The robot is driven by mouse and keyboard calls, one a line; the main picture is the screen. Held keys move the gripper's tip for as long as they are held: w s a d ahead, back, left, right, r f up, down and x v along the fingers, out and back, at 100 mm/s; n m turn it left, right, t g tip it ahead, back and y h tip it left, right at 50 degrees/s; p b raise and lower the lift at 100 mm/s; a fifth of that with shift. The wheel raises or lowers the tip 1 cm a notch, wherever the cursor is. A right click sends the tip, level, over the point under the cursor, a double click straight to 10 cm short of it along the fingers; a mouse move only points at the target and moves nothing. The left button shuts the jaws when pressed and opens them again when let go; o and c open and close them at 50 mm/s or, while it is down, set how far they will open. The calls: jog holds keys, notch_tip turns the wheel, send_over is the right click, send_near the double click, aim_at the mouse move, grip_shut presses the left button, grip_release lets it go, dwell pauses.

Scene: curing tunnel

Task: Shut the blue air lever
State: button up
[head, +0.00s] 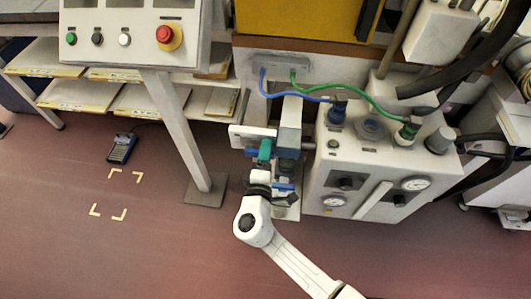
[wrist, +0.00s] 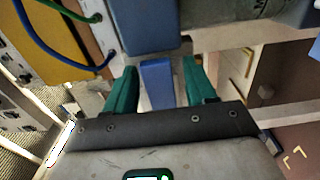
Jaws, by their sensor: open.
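The blue air lever (wrist: 157,86) shows in the wrist view as a flat blue bar between my two green fingers. My gripper (wrist: 160,84) is open, with one finger on each side of the bar and a visible gap on both sides. A larger blue block (wrist: 150,28) sits just beyond the lever. In the head view my gripper (head: 266,153) is at the post left of the white machine cabinet, and one green finger shows. Blue parts (head: 284,186) show just right of my wrist there; I cannot tell which is the lever.
The white cabinet (head: 340,205) with gauges and hoses stands close on the right. A control panel (head: 135,38) with a red stop button is at upper left, its leg (head: 180,135) left of my arm. The lower-left floor is clear.

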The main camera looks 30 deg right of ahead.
jog(key=shift+c, duration=0.4)
grip_shut()
